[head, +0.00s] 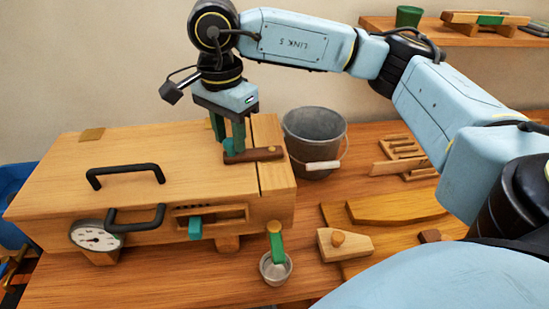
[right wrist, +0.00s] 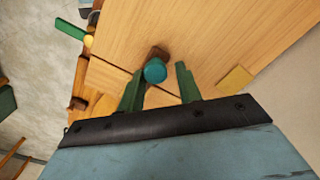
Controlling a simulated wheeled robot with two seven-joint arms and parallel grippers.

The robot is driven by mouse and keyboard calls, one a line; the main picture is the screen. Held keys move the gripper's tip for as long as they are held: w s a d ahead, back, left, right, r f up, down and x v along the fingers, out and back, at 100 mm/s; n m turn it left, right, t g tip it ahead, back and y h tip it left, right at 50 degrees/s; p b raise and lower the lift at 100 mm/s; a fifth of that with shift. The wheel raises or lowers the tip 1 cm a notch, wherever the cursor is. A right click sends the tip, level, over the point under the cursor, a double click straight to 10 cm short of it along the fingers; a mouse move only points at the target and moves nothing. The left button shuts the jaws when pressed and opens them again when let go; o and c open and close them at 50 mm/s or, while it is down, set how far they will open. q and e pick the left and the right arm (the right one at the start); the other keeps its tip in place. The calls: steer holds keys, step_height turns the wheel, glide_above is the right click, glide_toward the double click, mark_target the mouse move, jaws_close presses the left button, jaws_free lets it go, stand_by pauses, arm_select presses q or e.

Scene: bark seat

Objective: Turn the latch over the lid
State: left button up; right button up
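A wooden chest (head: 60,222) with a broad lid (head: 190,150) stands on the bench at left. A brown wooden latch bar (head: 262,154) lies over the seam near the lid's right end, partly hidden by my right gripper (head: 228,146). In the right wrist view, a round teal knob (right wrist: 155,71) sits by the brown latch (right wrist: 159,52). The open green fingers of my right gripper (right wrist: 160,72) are on both sides of the knob, which is nearer the left finger. A gap shows on the right; contact cannot be told. My left gripper is out of view.
The lid has a black handle (head: 125,170); the chest front has a gauge (head: 96,236) and a teal slider (head: 195,228). A grey bucket (head: 314,140) stands close right. A small metal cup (head: 275,268) and wooden boards (head: 395,207) lie nearer the front.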

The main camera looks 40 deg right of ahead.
steer(key=shift+r+p, duration=2.3)
steer(key=shift+r, duration=2.05)
